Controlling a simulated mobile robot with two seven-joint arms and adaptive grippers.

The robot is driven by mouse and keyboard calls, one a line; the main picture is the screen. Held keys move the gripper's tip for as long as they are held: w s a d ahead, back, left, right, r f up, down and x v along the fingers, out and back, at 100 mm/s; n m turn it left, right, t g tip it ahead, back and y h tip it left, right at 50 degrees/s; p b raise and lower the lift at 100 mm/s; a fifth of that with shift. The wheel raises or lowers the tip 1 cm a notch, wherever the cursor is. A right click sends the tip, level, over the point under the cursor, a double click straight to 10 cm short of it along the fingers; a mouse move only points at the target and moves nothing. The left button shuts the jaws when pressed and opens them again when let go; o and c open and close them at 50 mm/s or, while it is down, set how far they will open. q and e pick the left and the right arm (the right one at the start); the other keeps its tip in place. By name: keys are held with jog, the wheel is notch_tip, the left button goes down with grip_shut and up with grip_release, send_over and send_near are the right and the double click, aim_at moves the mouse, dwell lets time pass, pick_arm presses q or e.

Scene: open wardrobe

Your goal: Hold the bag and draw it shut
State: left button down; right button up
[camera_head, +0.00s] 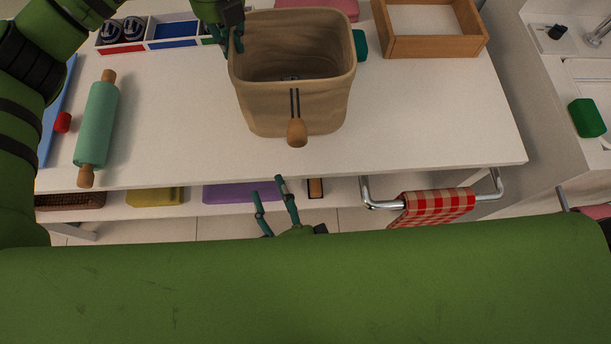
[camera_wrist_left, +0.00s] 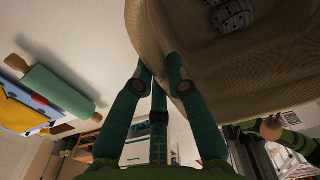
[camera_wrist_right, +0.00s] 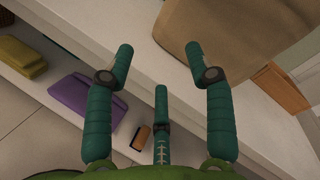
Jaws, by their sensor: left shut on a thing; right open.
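The tan bag (camera_head: 325,112) stands open and upright on the white table. Two dark cords hang down its front to a wooden toggle (camera_head: 297,132). My left gripper (camera_head: 234,42) is shut on the bag's left rim near the back; the left wrist view shows its fingers on either side of the bag wall (camera_wrist_left: 147,35). Something grey and white (camera_wrist_left: 235,14) lies inside the bag. My right gripper (camera_head: 270,196) is open and empty in front of the table's front edge, below the toggle. The right wrist view shows the bag (camera_wrist_right: 215,30) beyond its spread fingers.
A green rolling pin (camera_head: 97,125) lies at the left of the table, and a wooden tray (camera_head: 433,48) stands at the back right. A checked red towel (camera_head: 438,204) hangs on a metal rail at the front.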

jog(key=s+d+f+n+g, duration=0.1)
jog(key=d+f+n+g, duration=0.1)
jog(key=f+n, duration=0.4)
jog(key=d+f+n+g, duration=0.3)
jog(key=f+n, duration=0.3)
jog(key=f, duration=1.1)
jog(key=shift+s+d+n+g, duration=0.25)
jog(key=shift+s+n+g, duration=0.15)
jog(key=shift+g, duration=0.2)
